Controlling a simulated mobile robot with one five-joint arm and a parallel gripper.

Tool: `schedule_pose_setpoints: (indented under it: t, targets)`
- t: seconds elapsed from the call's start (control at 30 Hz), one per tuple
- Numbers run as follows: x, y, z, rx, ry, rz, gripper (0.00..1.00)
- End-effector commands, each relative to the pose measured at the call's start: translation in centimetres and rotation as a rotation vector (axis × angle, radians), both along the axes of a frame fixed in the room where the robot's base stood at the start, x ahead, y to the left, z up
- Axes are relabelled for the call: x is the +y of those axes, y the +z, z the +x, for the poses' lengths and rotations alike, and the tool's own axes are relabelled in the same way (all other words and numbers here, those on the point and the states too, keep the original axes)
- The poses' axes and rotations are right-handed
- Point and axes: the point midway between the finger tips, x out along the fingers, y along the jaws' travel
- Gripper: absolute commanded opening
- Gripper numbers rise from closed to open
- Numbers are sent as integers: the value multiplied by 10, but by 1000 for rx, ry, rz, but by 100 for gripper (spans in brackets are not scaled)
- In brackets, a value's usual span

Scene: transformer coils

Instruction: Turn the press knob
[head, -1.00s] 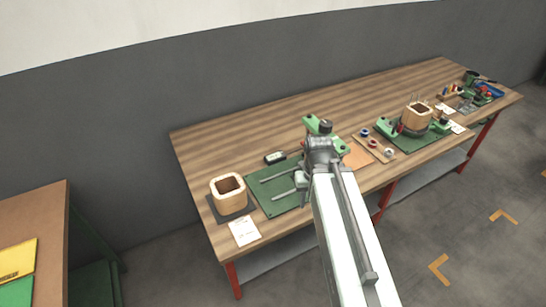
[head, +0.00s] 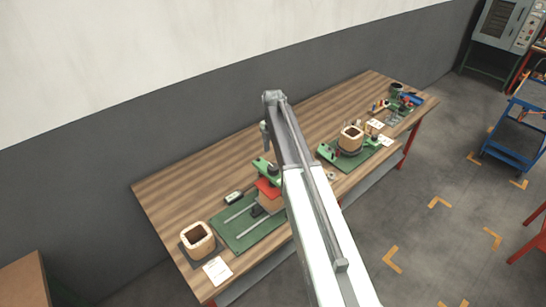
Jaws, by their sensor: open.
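A green press (head: 265,168) stands at the right end of a green base plate (head: 236,236) with two pale rails, on the wooden bench. A red part (head: 267,189) and a tan block show below its green top. A dark knob seems to sit on the top, but it is small and partly behind my arm. My arm rises from the bottom of the head view and crosses the right side of the press. My gripper (head: 265,134) is mostly hidden behind the arm, hanging above and behind the press, apart from it in the picture. I see nothing held.
A wooden coil former (head: 197,240) stands at the bench's left end, beside a white paper (head: 217,270). A second green fixture holds another coil (head: 351,139) to the right. Small tools crowd the far right end. A blue cart (head: 517,130) stands on the floor. The bench's back left is clear.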

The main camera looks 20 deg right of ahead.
Motion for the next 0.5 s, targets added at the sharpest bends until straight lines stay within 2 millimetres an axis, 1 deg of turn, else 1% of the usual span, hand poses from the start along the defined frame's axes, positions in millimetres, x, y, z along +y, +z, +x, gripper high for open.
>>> schedule_pose_setpoints:
  t: [0.17,0.27,0.37,0.5]
  targets:
    - [-1,-3,1,0,18,0,68]
    - [-1,-11,0,0,17,0,68]
    - [-1,-24,0,0,16,0,68]
    - [-1,-50,0,0,16,0,68]
